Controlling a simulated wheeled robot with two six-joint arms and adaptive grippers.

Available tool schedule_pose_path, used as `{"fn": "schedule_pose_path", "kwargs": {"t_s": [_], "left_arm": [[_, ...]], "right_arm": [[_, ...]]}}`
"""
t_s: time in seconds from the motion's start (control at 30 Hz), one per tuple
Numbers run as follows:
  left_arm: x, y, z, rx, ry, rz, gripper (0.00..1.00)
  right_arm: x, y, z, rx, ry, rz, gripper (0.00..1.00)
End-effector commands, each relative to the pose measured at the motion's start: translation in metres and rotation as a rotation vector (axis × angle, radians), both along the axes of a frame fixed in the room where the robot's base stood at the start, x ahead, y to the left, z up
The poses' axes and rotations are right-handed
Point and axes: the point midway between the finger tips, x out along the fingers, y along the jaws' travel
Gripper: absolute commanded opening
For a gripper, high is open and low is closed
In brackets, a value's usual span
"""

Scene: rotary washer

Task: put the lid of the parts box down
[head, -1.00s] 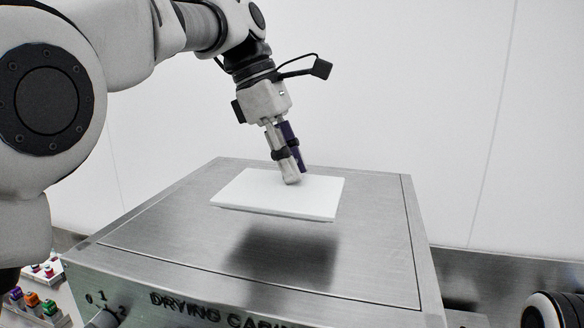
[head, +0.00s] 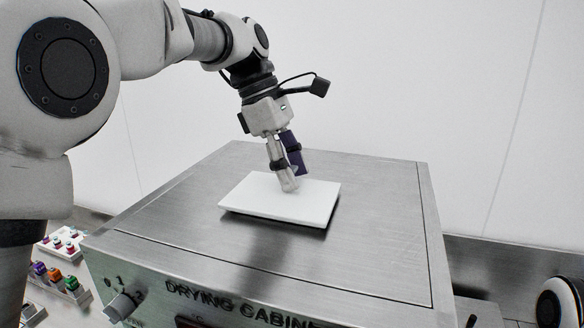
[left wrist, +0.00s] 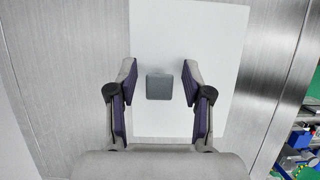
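The white lid (head: 250,200) of the parts box lies flat on the steel top of the drying cabinet, with only a thin dark shadow along its near edge. In the left wrist view the lid (left wrist: 228,60) has a small grey square knob (left wrist: 159,87) at its middle. My left gripper (head: 289,184) points down over the lid. In the left wrist view its fingers (left wrist: 159,82) stand on both sides of the knob with a gap on each side, so it is open. The knob is hidden behind the fingers in the head view. My right gripper is not in view.
The drying cabinet (head: 385,215) has wide free room on its top around the lid. A knob (head: 122,306) sticks out of its front. Racks with coloured parts (head: 62,280) stand low at the left. A pale wall rises behind.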

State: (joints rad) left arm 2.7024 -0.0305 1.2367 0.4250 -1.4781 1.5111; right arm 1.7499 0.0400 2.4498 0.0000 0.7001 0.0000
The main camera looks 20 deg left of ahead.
Motion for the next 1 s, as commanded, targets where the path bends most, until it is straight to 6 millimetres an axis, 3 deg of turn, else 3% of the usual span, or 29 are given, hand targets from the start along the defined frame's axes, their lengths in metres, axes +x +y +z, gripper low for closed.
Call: {"fn": "schedule_pose_path", "kwargs": {"t_s": [0.27,0.63,0.8,1.0], "left_arm": [[0.001,0.005,0.013,-0.001,-0.004,-0.001,0.5],[0.002,0.04,0.098,0.0,-0.004,0.001,0.5],[0.001,0.046,0.112,0.0,-0.001,0.0,0.5],[0.001,0.046,0.113,0.0,0.0,0.001,0.5]], "right_arm": [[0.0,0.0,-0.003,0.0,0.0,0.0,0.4],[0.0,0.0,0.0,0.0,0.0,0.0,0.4],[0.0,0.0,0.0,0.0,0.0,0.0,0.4],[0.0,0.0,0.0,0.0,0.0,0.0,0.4]]}}
